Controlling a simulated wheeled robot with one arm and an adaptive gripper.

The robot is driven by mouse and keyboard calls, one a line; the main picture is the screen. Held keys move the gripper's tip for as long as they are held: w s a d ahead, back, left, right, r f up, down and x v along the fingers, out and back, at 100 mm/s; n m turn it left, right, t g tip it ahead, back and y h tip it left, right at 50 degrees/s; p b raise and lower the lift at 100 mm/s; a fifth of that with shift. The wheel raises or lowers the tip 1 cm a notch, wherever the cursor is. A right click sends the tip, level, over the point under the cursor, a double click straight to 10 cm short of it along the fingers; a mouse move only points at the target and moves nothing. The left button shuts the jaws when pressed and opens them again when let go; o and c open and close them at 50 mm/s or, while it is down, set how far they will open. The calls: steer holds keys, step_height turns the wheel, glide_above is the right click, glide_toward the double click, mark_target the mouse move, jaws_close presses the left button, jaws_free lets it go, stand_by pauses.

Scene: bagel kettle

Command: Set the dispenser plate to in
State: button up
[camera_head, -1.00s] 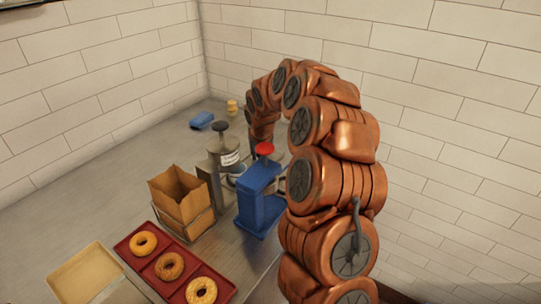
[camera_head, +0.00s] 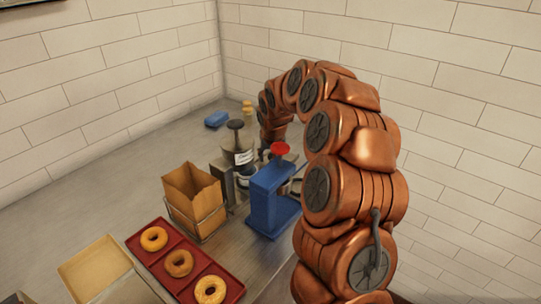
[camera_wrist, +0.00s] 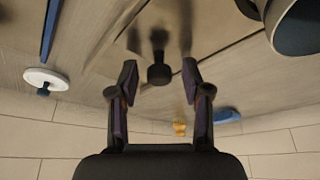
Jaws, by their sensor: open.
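A silver canister dispenser (camera_head: 238,158) with a white label and a dark top knob stands on the counter in the head view. Beside it is a blue upright device (camera_head: 273,203) with a red knob (camera_head: 280,148). I cannot tell which part is the dispenser plate. In the wrist view, my gripper (camera_wrist: 159,80) is open, its two dark fingers apart. A black knob (camera_wrist: 159,74) shows between the fingertips; no contact with either finger is visible. In the head view my gripper is hidden behind my arm and the blue device.
A brown paper bag (camera_head: 192,188) in a wire holder, a red tray (camera_head: 183,246) with bagels and a tan tray (camera_head: 92,268) are nearer. A blue item (camera_head: 217,119) lies behind. The wrist view shows a white disc (camera_wrist: 47,77) and a dark round vessel (camera_wrist: 302,28).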

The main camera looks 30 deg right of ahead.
step_height(320, 180, up, 10)
stand_by(0.6)
